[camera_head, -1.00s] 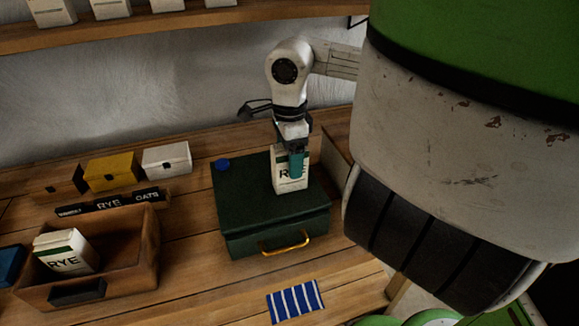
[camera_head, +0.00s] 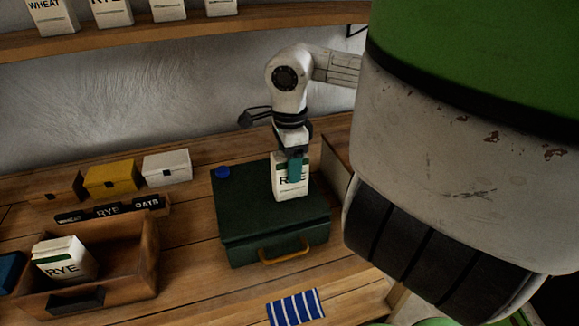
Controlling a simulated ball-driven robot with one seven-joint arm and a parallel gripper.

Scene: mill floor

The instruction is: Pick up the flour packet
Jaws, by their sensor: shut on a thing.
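A white flour packet (camera_head: 280,186) with a green band and a partly hidden dark label stands upright on the lid of a dark green case (camera_head: 240,210). My gripper (camera_head: 294,168) comes down from above and is shut on this packet. One teal finger covers part of the packet's front and its label. The packet's base looks to be on or just above the lid; I cannot tell which. Another white packet, marked RYE (camera_head: 64,262), leans in an open wooden crate (camera_head: 148,255) at the left.
Small boxes in brown (camera_head: 58,189), yellow (camera_head: 111,176) and white (camera_head: 167,166) stand behind a label strip (camera_head: 110,210). A blue disc (camera_head: 222,172) lies on the case. A striped blue cloth (camera_head: 296,307) lies in front. Packets line the shelf (camera_head: 200,30) above.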

